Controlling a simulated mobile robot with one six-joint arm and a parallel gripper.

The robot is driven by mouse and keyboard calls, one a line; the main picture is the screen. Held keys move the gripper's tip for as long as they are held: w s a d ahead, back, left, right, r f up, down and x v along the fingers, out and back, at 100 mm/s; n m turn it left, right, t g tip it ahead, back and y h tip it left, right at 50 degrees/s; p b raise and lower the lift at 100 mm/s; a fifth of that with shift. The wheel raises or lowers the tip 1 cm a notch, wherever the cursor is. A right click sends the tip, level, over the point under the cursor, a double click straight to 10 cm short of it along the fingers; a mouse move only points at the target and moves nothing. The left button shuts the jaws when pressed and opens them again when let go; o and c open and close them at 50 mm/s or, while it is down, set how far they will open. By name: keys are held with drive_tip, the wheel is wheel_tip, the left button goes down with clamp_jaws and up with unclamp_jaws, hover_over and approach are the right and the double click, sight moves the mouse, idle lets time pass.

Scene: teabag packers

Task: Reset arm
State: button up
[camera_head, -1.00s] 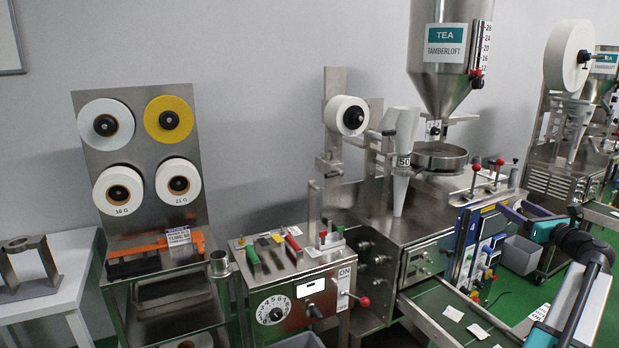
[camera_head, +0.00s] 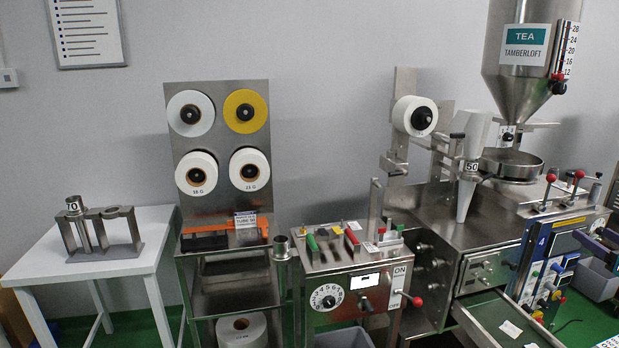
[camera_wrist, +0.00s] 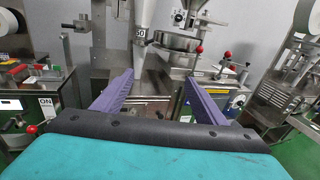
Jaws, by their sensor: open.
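My gripper (camera_wrist: 158,95) shows in the wrist view with its two purple fingers spread wide apart and nothing between them. It faces the teabag packing machine (camera_wrist: 145,80), whose body and white forming tube lie beyond the fingers. In the head view a purple finger (camera_head: 598,246) of my gripper just shows at the right edge, beside the machine's blue control panel (camera_head: 548,262). The rest of my arm is out of the head view.
The packing machine with its tea hopper (camera_head: 523,75) stands at the right. A dial console (camera_head: 350,297) and a roll rack (camera_head: 218,150) stand left of it. A white table (camera_head: 140,262) holds a metal stand (camera_head: 105,250). A grey bin (camera_head: 597,279) is at the right.

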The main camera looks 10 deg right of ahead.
drive_tip(key=w+a+f+n+g+y, duration=0.2)
drive_tip(key=w+a+f+n+y, duration=0.15)
drive_tip(key=w+a+f, duration=0.6)
drive_tip(key=w+a+f+n+g+y, duration=0.2)
drive_tip(key=w+a+f+n, duration=0.3)
drive_tip(key=a+f, duration=0.7)
drive_tip(key=w+a+f+n+g+y, duration=0.2)
drive_tip(key=a+f+n+g, duration=0.15)
drive_tip(key=a+f, duration=0.85)
drive_tip(key=w+a+f+n+g+y, duration=0.2)
drive_tip(key=a+f+n, duration=0.3)
drive_tip(key=a+f, duration=0.6)
drive_tip(key=s+a+f+n+g, duration=0.45)
drive_tip(key=s+a+f, duration=0.3)
drive_tip(key=a, duration=0.35)
drive_tip(key=s+a+f+n+g, duration=0.3)
drive_tip(key=s+a+f+n, duration=0.25)
drive_tip(key=a+f, duration=0.45)
drive_tip(key=s+a+f+n+g+h, duration=0.1)
drive_tip(key=s+a+f+n+g, duration=0.1)
drive_tip(key=s, duration=0.5)
drive_tip(key=s+a+f+n+g+h, duration=0.2)
drive_tip(key=s+a+n, duration=0.2)
drive_tip(key=s+n, duration=0.2)
drive_tip(key=s+a+f+n+g+h, duration=0.1)
drive_tip(key=s+a+f+n, duration=0.1)
drive_tip(key=s, duration=0.6)
drive_tip(key=shift+s+a+n+g+h, duration=0.25)
drive_tip(key=shift+a+n+g+h, duration=0.15)
drive_tip(key=shift+n, duration=0.6)
